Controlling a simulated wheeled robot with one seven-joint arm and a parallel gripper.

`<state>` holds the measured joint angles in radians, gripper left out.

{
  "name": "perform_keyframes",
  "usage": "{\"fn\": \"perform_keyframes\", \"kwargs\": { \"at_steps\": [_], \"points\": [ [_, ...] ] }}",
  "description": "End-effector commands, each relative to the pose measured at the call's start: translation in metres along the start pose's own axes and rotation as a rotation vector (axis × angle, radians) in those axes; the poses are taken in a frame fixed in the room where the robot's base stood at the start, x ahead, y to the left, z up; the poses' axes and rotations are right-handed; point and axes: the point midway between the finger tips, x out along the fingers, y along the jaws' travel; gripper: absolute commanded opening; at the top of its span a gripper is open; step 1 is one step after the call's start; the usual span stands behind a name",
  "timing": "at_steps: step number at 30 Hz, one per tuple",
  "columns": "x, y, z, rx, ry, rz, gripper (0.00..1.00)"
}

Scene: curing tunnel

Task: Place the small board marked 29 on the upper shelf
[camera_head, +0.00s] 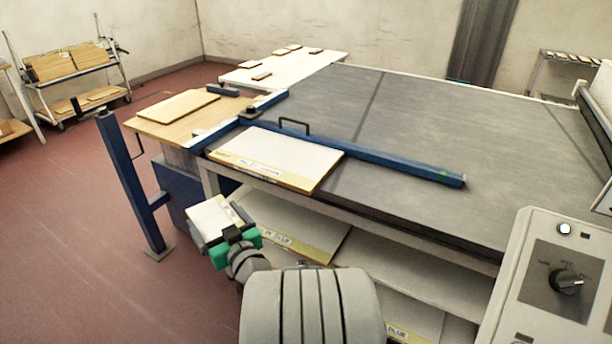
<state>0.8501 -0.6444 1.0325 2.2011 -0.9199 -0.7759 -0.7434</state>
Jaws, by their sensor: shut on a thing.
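My gripper (232,232), with green parts at its jaws, is shut on a small pale board (207,217). The board is held out to the left of the bench's front corner, over the floor side. No number can be read on it from here. The upper shelf (420,262) runs under the grey bench top, right of my gripper. A larger white board (290,225) with a yellow labelled edge lies on the left part of this shelf. My arm hides part of the shelf front.
The grey belt top (430,120) carries a labelled board (278,155) and a blue bar (380,160). A blue post (130,185) stands left of my gripper. A lower shelf holds another board (405,315). A control box (560,270) stands at right. The upper shelf's right part looks bare.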

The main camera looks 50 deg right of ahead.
Motion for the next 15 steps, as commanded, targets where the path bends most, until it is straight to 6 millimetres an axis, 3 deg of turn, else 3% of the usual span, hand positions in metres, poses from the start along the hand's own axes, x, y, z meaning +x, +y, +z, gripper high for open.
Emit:
{"fn": "perform_keyframes", "kwargs": {
  "at_steps": [2, 3, 8, 11, 15],
  "points": [
    [0.002, 0.044, 0.015, -0.005, 0.007, 0.113, 0.4],
    [0.0, 0.067, 0.015, -0.007, 0.009, 0.177, 0.4],
    [-0.016, 0.143, 0.004, -0.006, 0.012, 0.405, 0.4],
    [-0.036, 0.19, -0.008, -0.005, 0.015, 0.561, 0.4],
    [-0.088, 0.26, -0.037, 0.001, 0.018, 0.836, 0.4]
  ]
}}
